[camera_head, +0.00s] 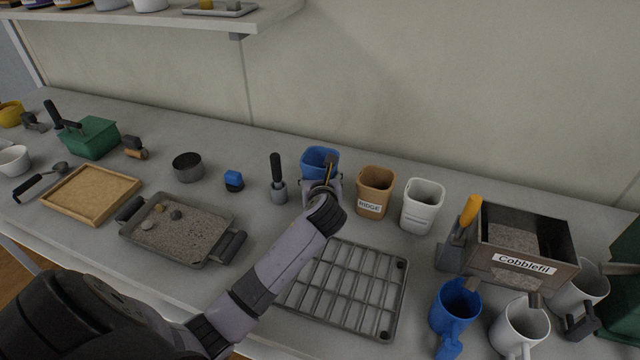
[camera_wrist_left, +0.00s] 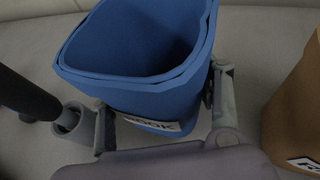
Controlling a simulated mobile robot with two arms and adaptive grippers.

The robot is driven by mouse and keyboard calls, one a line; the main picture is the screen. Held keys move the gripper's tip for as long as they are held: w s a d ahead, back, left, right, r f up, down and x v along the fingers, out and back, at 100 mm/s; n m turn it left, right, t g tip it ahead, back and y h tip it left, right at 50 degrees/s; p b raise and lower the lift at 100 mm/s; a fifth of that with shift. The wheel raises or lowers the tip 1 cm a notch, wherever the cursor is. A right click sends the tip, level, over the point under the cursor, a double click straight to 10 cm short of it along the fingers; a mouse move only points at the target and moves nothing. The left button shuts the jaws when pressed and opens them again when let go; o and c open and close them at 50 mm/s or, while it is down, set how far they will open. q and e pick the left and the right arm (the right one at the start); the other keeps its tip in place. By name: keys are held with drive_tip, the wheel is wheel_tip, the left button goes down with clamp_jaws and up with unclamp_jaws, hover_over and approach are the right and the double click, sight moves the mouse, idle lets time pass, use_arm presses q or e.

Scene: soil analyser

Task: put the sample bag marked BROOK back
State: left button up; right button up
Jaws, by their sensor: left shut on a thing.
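The blue sample bag (camera_head: 318,158) stands open-topped at the back of the bench. In the left wrist view the blue bag (camera_wrist_left: 150,95) fills the middle, and its label, partly covered, reads "ROOK". My left gripper (camera_head: 322,184) is shut on it, with one finger on each side; the fingers also show in the left wrist view (camera_wrist_left: 162,115). I cannot tell whether the bag's base touches the bench. My right gripper is not in view.
A brown bag marked RIDGE (camera_head: 374,190) and a white bag (camera_head: 423,205) stand just to the right. A black-handled tool (camera_head: 278,180) stands close on the left. A wire rack (camera_head: 350,285) lies in front, and a Cobblefil box (camera_head: 525,255) is further right.

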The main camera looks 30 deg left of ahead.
use_arm(q)
drive_tip(key=shift+f, duration=0.9)
drive_tip(key=shift+f, duration=0.1)
drive_tip(key=o, duration=1.3)
drive_tip(key=shift+s+d+r, duration=0.2)
drive_tip(key=shift+r, duration=0.05)
drive_tip(key=v, duration=1.1)
drive_tip(key=shift+s+d, duration=0.1)
drive_tip(key=shift+s, duration=0.1)
